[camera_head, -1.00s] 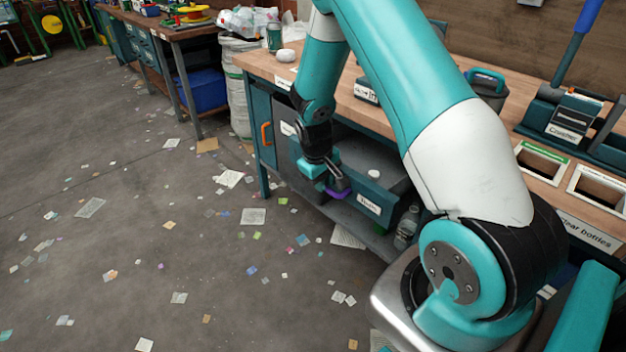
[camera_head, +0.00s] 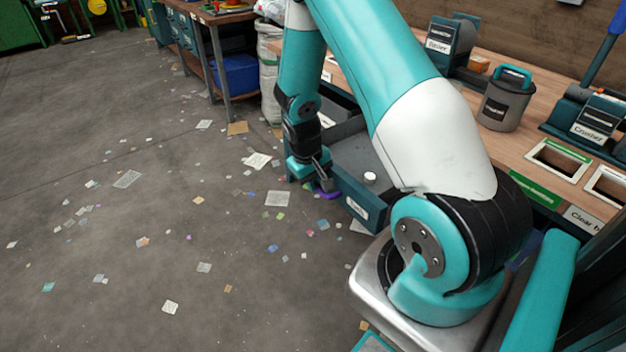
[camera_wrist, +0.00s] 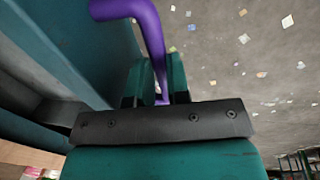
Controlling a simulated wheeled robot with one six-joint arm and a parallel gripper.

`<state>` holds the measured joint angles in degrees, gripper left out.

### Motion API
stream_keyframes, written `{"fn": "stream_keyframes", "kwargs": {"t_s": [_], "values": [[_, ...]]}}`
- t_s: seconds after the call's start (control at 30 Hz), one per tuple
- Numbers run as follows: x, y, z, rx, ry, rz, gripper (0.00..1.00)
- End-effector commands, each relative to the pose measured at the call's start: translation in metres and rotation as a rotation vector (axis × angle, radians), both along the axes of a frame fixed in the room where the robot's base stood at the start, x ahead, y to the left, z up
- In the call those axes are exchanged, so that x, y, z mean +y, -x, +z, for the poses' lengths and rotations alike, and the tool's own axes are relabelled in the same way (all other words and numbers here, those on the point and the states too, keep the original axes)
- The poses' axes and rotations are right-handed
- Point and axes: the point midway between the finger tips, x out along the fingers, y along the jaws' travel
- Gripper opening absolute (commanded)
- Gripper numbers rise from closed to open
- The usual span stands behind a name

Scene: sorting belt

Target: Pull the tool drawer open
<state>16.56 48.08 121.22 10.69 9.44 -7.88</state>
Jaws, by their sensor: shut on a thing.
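The tool drawer (camera_head: 357,205) is a teal-fronted drawer with a white label and a grey inside, under the workbench. It stands pulled out from the bench, and a small white round thing (camera_head: 370,178) shows in it. Its purple handle (camera_head: 328,194) is on the front; in the wrist view the purple handle (camera_wrist: 150,35) runs down between my fingers. My gripper (camera_head: 322,184) is shut on this handle at the drawer's left end. The wrist view shows both fingers (camera_wrist: 155,85) on either side of the purple bar. My arm hides part of the drawer and bench.
The wooden workbench (camera_head: 500,150) carries a grey bin with a teal handle (camera_head: 507,98) and a crusher (camera_head: 590,122). The floor (camera_head: 150,230) in front and to the left is open, with scattered paper scraps. A blue crate (camera_head: 235,76) sits under the far bench.

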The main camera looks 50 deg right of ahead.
Motion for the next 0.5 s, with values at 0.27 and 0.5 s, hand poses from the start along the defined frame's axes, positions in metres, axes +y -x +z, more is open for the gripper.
{"fn": "stream_keyframes", "kwargs": {"t_s": [0.27, 0.5], "values": [[0.0001, -0.0004, 0.0005, 0.0, 0.001, 0.0, 0.42], [0.0007, -0.0007, 0.0018, -0.001, 0.0, 0.001, 0.42]]}}
